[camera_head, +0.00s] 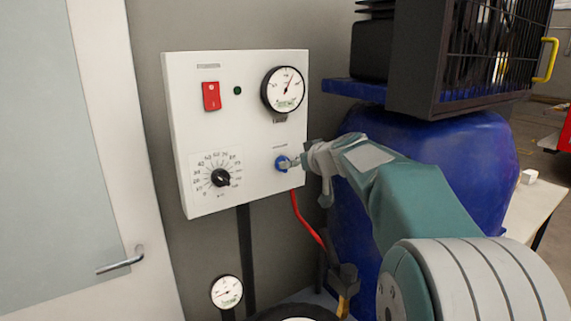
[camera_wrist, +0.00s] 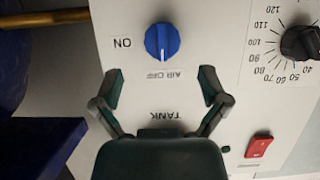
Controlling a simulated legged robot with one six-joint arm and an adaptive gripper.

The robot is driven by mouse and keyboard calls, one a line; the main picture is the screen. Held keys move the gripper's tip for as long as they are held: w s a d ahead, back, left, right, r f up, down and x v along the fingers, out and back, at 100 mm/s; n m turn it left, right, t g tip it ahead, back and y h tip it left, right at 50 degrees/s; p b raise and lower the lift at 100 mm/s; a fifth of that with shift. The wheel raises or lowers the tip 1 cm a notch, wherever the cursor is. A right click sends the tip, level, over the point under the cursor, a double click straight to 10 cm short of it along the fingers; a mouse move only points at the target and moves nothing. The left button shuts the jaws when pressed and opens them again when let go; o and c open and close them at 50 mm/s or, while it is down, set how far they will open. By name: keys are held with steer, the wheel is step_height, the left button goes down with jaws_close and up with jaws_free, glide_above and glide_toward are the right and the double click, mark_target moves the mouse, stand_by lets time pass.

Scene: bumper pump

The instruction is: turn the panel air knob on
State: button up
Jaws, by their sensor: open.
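The blue air knob (camera_head: 282,163) is on the lower right of the white panel (camera_head: 245,115). In the wrist view, which shows the panel upside down, the knob (camera_wrist: 162,42) has a pale line along its grip, pointing at the AIR OFF label (camera_wrist: 165,75). The ON label (camera_wrist: 122,43) is to its left in that view. My gripper (camera_wrist: 162,85) is open, its two fingers apart and empty. The knob lies beyond the fingertips, roughly centred between them. In the head view my gripper (camera_head: 296,162) is close beside the knob and partly covers it; contact cannot be told.
The panel also bears a red switch (camera_head: 211,96), a round gauge (camera_head: 283,89) and a black dial (camera_head: 221,177). A red hose (camera_head: 305,220) hangs below the panel. A blue tank (camera_head: 480,150) stands close on the right. A door (camera_head: 75,150) is at the left.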

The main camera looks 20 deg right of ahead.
steer(key=x, duration=0.5)
steer(key=shift+a, duration=0.15)
steer(key=shift+c, duration=0.3)
steer(key=c, duration=1.1)
